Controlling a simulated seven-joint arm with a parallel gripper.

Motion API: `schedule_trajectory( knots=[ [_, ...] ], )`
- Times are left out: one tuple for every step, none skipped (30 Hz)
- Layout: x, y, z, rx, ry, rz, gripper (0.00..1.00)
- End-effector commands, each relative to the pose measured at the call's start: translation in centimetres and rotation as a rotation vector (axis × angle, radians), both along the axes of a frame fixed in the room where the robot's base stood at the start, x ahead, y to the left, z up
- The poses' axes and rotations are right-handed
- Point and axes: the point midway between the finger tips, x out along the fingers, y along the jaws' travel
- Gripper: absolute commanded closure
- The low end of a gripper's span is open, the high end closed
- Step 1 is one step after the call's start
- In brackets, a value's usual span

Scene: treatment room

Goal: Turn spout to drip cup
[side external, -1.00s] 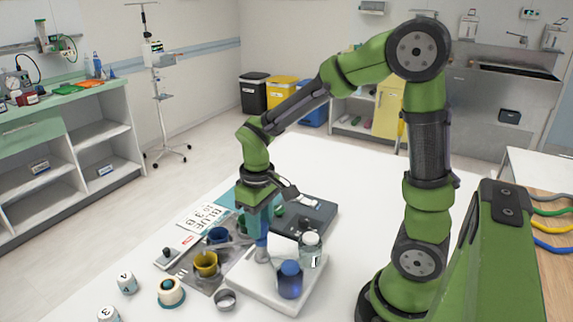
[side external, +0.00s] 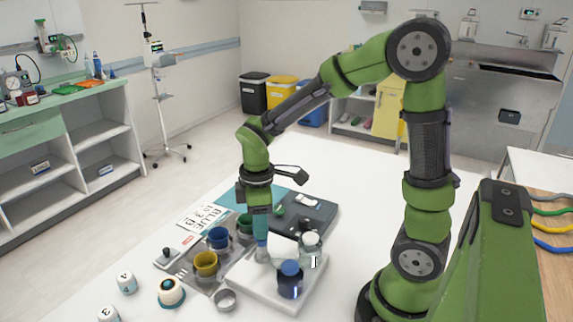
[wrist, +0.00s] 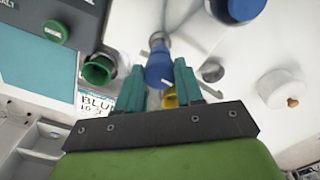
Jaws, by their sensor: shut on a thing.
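My gripper (side external: 261,236), with teal fingers, points down over the white base block (side external: 243,275). In the wrist view my gripper (wrist: 158,85) is shut on a blue handle (wrist: 159,70) with a grey end, which seems to belong to the spout. The spout's direction is hard to tell. A small grey metal cup (side external: 225,299), which may be the drip cup, stands at the block's left front side, apart from my fingers; it also shows in the wrist view (wrist: 212,70). Blue (side external: 218,237) and yellow (side external: 206,263) cups stand left of the block, with a green cup (wrist: 98,70) nearby.
A blue-capped jar (side external: 289,280) and a clear jar (side external: 310,248) stand on the block, close right of my gripper. A dark panel (side external: 312,215) lies behind. A white round pot (side external: 171,292) and numbered white pieces (side external: 126,283) stand at left front.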

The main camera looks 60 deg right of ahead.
Motion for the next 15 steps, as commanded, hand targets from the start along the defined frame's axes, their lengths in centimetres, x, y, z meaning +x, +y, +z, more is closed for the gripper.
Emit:
schedule_trajectory(
  knots=[
    [0.04, 0.04, 0.13, 0.000, -0.002, 0.014, 1.00],
    [0.04, 0.04, 0.13, 0.000, -0.002, 0.022, 1.00],
    [0.04, 0.04, 0.13, 0.000, -0.002, 0.031, 1.00],
    [0.04, 0.04, 0.14, 0.000, -0.002, 0.037, 1.00],
    [0.04, 0.04, 0.14, 0.000, -0.002, 0.042, 1.00],
    [0.04, 0.04, 0.14, 0.000, -0.002, 0.047, 1.00],
    [0.05, 0.04, 0.14, 0.001, -0.003, 0.050, 1.00],
    [0.04, 0.04, 0.14, 0.000, -0.002, 0.052, 1.00],
    [0.05, 0.04, 0.14, 0.001, -0.003, 0.054, 1.00],
    [0.05, 0.04, 0.15, 0.001, -0.003, 0.055, 1.00],
    [0.05, 0.04, 0.15, 0.001, -0.003, 0.056, 1.00],
    [0.05, 0.04, 0.15, 0.001, -0.003, 0.056, 1.00],
    [0.05, 0.04, 0.15, 0.001, -0.003, 0.056, 1.00],
    [0.05, 0.04, 0.15, 0.001, -0.003, 0.056, 1.00],
    [0.05, 0.04, 0.15, 0.001, -0.003, 0.056, 1.00]
  ],
)
